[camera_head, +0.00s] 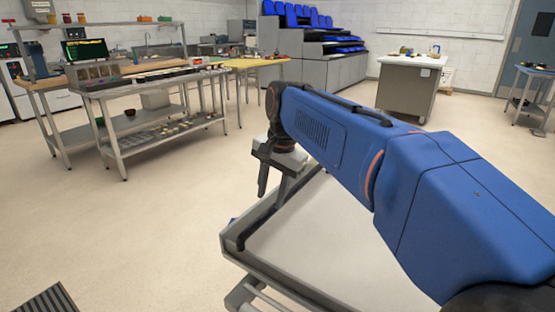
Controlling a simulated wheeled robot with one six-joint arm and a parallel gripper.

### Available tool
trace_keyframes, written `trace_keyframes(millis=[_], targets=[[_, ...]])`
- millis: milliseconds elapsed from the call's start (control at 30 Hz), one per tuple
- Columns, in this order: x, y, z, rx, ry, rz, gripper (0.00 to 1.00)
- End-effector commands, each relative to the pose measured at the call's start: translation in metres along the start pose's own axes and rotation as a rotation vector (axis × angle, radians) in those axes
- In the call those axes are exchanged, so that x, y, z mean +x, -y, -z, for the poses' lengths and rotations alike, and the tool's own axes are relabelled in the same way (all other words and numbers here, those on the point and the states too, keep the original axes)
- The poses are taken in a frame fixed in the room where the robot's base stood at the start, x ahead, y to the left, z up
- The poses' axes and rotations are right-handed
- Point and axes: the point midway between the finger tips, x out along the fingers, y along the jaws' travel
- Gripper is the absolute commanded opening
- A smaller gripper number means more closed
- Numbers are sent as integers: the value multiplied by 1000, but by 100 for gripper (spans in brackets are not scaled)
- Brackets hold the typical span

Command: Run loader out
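The loader (320,245) is a cart-like frame with a pale flat bed and a grey metal rim, in front of me at the lower middle of the head view. Part of it is hidden behind my blue arm, which reaches over it from the right. My gripper (264,180) hangs at the arm's end, pointing down at the loader's far left side. A dark finger shows, close to the frame's rail. No oven is clearly in view.
A steel worktable (160,88) with a lower shelf stands at the left. A yellow-topped table (248,63) is behind it. A grey cabinet with blue bins (315,62) stands at the back, and a white-topped counter (408,85) at the back right. The beige floor (120,225) at the left is clear.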

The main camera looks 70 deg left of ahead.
Motion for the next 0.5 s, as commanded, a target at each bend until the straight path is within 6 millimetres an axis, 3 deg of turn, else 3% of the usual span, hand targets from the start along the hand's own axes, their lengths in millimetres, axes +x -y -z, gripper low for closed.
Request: trace_keyframes(millis=[500], targets=[[-100,1,0,-1,-2,3,37]])
